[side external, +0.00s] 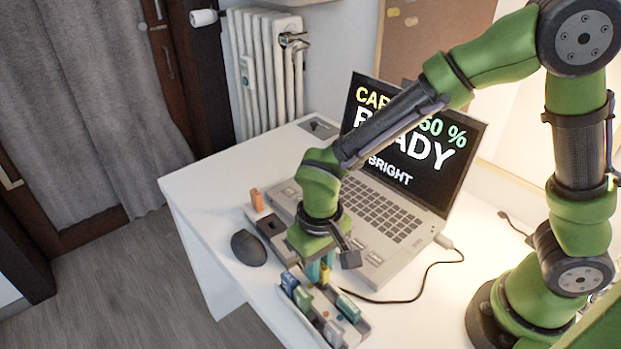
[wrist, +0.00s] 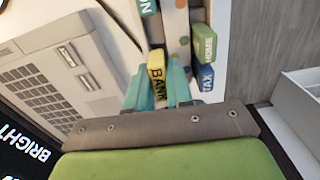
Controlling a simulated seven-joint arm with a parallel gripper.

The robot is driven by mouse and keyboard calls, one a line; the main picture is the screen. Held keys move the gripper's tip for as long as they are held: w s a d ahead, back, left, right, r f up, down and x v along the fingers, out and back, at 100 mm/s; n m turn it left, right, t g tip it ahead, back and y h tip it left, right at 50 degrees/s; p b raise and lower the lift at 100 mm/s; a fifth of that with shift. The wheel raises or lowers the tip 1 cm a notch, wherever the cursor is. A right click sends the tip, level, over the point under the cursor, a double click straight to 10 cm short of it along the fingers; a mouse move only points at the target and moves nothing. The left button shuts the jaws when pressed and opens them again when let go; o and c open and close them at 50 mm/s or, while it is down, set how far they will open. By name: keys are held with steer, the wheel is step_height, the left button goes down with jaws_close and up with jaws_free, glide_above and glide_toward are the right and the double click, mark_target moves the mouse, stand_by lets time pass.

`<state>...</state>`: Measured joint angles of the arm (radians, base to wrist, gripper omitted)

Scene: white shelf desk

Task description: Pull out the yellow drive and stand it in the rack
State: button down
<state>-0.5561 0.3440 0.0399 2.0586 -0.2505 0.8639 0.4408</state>
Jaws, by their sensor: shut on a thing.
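The yellow drive (wrist: 157,72), marked BANK, is between the teal fingertips of my gripper (wrist: 160,88) in the wrist view. My gripper (side external: 318,270) is shut on it. In the side view only a small part of the yellow drive (side external: 324,273) shows between the fingers, low over the far end of the grey rack (side external: 318,322). Part of the rack also shows in the wrist view (wrist: 178,45). I cannot tell whether the drive's lower end touches a slot, as the fingers hide it.
An orange drive (side external: 257,199) stands by a dark-topped block (side external: 270,228). A mouse (side external: 249,248), laptop (side external: 385,215) and black cable (side external: 425,290) are close by.

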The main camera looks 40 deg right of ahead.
steer(key=shift+f, duration=0.95)
steer(key=c, duration=0.9)
jaws_free()
steer(key=shift+c, duration=0.2)
step_height(320, 180, up, 17)
steer(key=shift+f, duration=0.1)
